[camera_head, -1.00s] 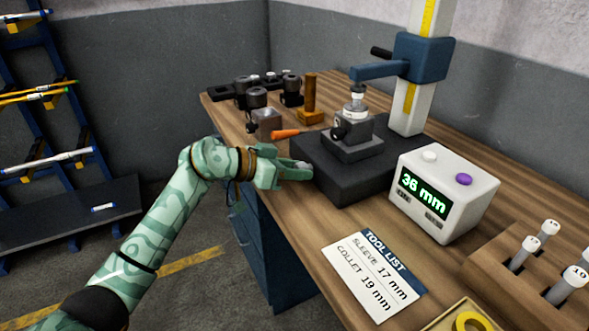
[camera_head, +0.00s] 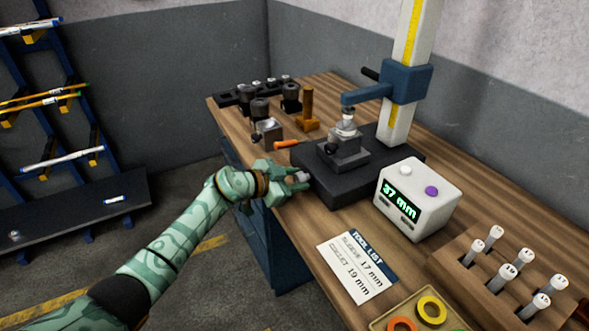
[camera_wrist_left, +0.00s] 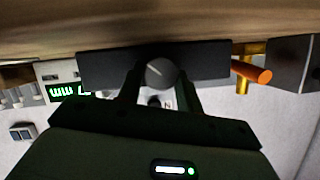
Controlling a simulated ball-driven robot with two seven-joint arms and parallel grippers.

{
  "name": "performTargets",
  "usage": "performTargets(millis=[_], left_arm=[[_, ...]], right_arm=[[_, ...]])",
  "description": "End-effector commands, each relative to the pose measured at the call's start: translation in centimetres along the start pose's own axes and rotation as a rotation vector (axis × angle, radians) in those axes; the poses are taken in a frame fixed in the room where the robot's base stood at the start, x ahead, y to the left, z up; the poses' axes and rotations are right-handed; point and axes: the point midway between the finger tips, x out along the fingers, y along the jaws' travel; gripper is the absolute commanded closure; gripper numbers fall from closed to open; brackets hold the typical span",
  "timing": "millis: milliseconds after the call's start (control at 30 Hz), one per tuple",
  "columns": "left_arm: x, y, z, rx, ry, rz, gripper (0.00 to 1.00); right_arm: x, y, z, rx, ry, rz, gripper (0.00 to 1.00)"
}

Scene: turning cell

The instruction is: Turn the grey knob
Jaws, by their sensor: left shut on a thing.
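The grey knob (camera_wrist_left: 161,73) is on the side of the black base of the height gauge, and it shows between my left fingers in the left wrist view. In the head view the knob (camera_head: 301,176) is partly hidden by the fingers. My left gripper (camera_head: 298,180) is shut on the knob at the near left side of the black base (camera_head: 345,190). The fingers also show in the left wrist view (camera_wrist_left: 160,85). A white display box (camera_head: 418,197) right of the base reads 37 mm. My right gripper is not in view.
A tool list card (camera_head: 357,266) lies on the wooden bench in front of the display. An orange-handled tool (camera_head: 287,144) and several dark holders stand behind my left gripper. A wooden rack (camera_head: 500,275) with several white-topped pins is at the right.

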Motion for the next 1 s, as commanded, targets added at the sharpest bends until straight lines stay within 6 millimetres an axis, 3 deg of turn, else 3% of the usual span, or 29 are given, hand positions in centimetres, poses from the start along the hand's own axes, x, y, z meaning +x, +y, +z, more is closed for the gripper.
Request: performTargets(millis=[33,300,867,900,967,1000], left_arm=[[-0.2,0.0,-0.4,0.026,-0.001,-0.01,0.87],[0.0,0.2,0.0,0.137,-0.001,-0.056,0.87],[0.1,0.2,0.2,0.174,-0.001,-0.071,0.87],[0.1,0.2,0.2,0.173,-0.001,-0.071,0.62],[0.1,0.2,0.2,0.173,-0.001,-0.071,0.45],[0.1,0.2,0.2,0.173,-0.001,-0.071,0.43]], right_arm=[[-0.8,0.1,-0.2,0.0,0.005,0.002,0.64],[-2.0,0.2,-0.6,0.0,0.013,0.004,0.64],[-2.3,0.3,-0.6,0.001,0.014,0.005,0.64],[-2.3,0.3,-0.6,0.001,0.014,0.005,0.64],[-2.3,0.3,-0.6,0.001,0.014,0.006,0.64],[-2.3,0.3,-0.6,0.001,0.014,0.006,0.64]])
